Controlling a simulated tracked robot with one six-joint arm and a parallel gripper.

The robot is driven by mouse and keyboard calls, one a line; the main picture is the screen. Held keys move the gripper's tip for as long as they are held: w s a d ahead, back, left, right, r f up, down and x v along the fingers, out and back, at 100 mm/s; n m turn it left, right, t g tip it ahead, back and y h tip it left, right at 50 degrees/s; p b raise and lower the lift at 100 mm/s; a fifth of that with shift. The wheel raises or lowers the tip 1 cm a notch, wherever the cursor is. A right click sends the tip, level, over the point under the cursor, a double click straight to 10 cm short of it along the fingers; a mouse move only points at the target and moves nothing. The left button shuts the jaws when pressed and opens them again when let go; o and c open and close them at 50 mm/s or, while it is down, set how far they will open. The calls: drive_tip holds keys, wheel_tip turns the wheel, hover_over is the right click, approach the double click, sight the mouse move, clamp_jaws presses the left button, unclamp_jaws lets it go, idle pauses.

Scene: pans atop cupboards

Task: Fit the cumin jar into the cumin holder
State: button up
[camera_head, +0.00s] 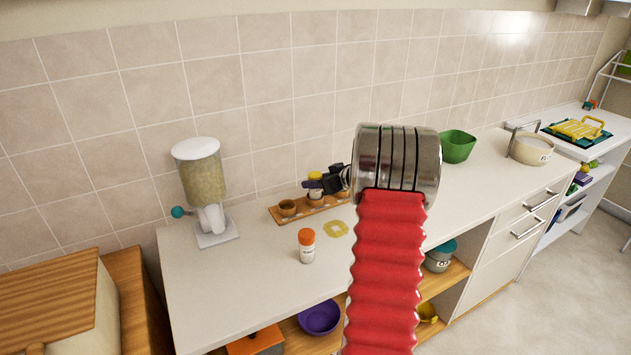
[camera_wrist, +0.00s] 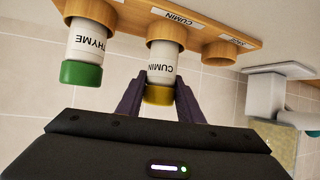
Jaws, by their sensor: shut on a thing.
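The cumin jar (camera_wrist: 163,66) is white with a yellow cap and a CUMIN label. In the wrist view, which is upside down, my gripper (camera_wrist: 158,92) is shut on it around the cap end. The jar's lower end meets the rim of the wooden cumin holder (camera_wrist: 167,31), in line with it, and appears to be inside; its depth is hidden. In the head view, my gripper (camera_head: 322,184) is at the yellow-capped jar (camera_head: 315,177) above the wooden rack (camera_head: 280,216), partly hidden by my arm.
The thyme jar (camera_wrist: 82,50), green-capped, stands in the neighbouring holder. An empty holder (camera_wrist: 219,52) is on the other side. An orange-capped jar (camera_head: 306,247) stands on the counter (camera_head: 255,285) in front of the rack. A dispenser (camera_head: 203,180) stands left, a green bowl (camera_head: 457,147) right.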

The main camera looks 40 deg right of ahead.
drive_tip(key=shift+f, duration=0.55)
drive_tip(key=o, duration=1.2)
drive_tip(key=shift+c, duration=0.2)
drive_tip(key=v, duration=1.3)
drive_tip(key=shift+s, duration=0.35)
drive_tip(key=shift+r, duration=0.1)
